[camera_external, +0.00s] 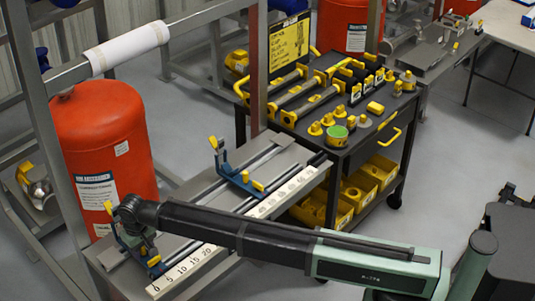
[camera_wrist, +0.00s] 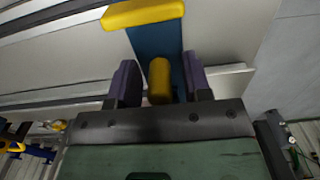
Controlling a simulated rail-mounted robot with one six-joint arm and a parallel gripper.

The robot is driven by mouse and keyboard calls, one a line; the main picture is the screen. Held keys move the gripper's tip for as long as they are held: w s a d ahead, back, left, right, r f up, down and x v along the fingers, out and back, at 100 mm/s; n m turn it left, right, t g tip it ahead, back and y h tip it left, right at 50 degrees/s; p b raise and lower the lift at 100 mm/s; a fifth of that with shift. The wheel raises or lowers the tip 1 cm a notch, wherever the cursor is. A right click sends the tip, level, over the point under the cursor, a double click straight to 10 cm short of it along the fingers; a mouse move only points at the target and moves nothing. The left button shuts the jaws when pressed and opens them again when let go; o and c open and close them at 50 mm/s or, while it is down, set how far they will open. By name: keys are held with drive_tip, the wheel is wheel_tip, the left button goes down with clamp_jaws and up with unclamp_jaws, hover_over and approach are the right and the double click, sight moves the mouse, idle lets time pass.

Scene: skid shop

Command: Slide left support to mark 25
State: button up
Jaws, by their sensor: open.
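The left support is a blue bracket with yellow parts, at the low-number end of the bench rails; my arm partly hides it in the external view (camera_external: 157,270). In the wrist view its blue upright (camera_wrist: 153,42) carries a yellow bar (camera_wrist: 143,14) and a yellow knob (camera_wrist: 159,80). My gripper (camera_wrist: 160,78) is open, with one dark finger on each side of the knob and a gap to each finger. The number scale (camera_external: 205,255) runs along the bench's front edge; the support is near its lowest numbers, but I cannot read its exact mark.
A second blue support (camera_external: 236,178) stands further along the rails. A red tank (camera_external: 108,150) is behind the bench, and a black tool cart (camera_external: 350,140) with yellow parts stands beyond its far end. The rails between the two supports look clear, partly behind my arm.

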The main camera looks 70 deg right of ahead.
drive_tip(key=c, duration=0.8)
drive_tip(key=shift+s+d, duration=0.4)
drive_tip(key=shift+d, duration=0.45)
drive_tip(key=shift+s+d, duration=0.4)
drive_tip(key=shift+d, duration=0.5)
drive_tip(key=shift+s+d, duration=0.4)
drive_tip(key=shift+d, duration=0.35)
drive_tip(key=shift+s+d, duration=0.35)
drive_tip(key=shift+d, duration=0.5)
drive_tip(key=shift+s+d, duration=0.35)
drive_tip(key=shift+d, duration=0.4)
drive_tip(key=shift+s+d, duration=0.35)
drive_tip(key=shift+d, duration=0.4)
